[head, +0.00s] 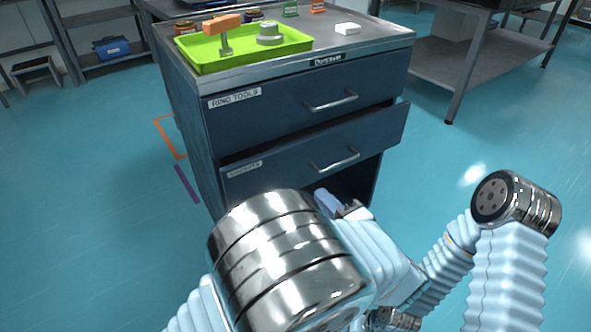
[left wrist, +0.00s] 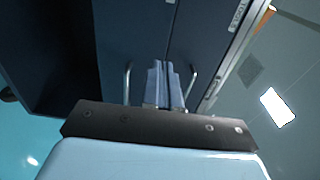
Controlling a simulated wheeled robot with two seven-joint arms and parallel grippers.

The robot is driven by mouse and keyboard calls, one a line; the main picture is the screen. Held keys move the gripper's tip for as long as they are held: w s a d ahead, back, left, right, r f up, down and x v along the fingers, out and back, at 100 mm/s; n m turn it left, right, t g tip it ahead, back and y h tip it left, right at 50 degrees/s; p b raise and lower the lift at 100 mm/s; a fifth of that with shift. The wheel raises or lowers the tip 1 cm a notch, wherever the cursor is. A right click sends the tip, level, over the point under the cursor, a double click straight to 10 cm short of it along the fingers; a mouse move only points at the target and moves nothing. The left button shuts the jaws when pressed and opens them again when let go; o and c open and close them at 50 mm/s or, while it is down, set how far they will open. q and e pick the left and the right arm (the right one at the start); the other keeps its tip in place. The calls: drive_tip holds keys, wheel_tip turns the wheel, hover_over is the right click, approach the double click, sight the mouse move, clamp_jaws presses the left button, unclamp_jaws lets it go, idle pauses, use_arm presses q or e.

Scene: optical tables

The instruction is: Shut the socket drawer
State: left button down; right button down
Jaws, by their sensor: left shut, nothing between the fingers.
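The socket drawer (head: 290,158) is the lower dark blue drawer of the cabinet, with a bar handle (head: 336,160) and a small label at its left. It stands pulled out, with a dark gap above its front. My left gripper (head: 335,200) is low in front of the cabinet, just below this drawer's front in the head view, partly hidden by my own arm. In the left wrist view its two fingers (left wrist: 166,85) are together and empty, pointing at the drawer fronts between two handles. I cannot tell whether they touch. My right gripper is not in view.
The upper drawer (head: 290,108), labelled RING TOOLS, looks shut. A green tray (head: 205,62) with an orange-handled tool and a metal part stands on top, near a white block (head: 347,29). A grey table (head: 460,70) stands at right. The floor left of the cabinet is mostly clear.

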sight(284, 157)
use_arm(q)
drive_tip(key=p+x, duration=0.1)
drive_tip(key=x, duration=1.2)
drive_tip(key=shift+w+a+r+p, duration=0.1)
drive_tip(key=shift+w+a+p, duration=0.1)
drive_tip(key=shift+w+p, duration=0.15)
drive_tip(key=b+x, duration=0.2)
drive_tip(key=x, duration=0.2)
drive_tip(key=shift+f, duration=0.2)
drive_tip(key=shift+w+a+r, duration=0.25)
drive_tip(key=shift+w+r, duration=0.05)
drive_tip(key=shift+r, duration=0.1)
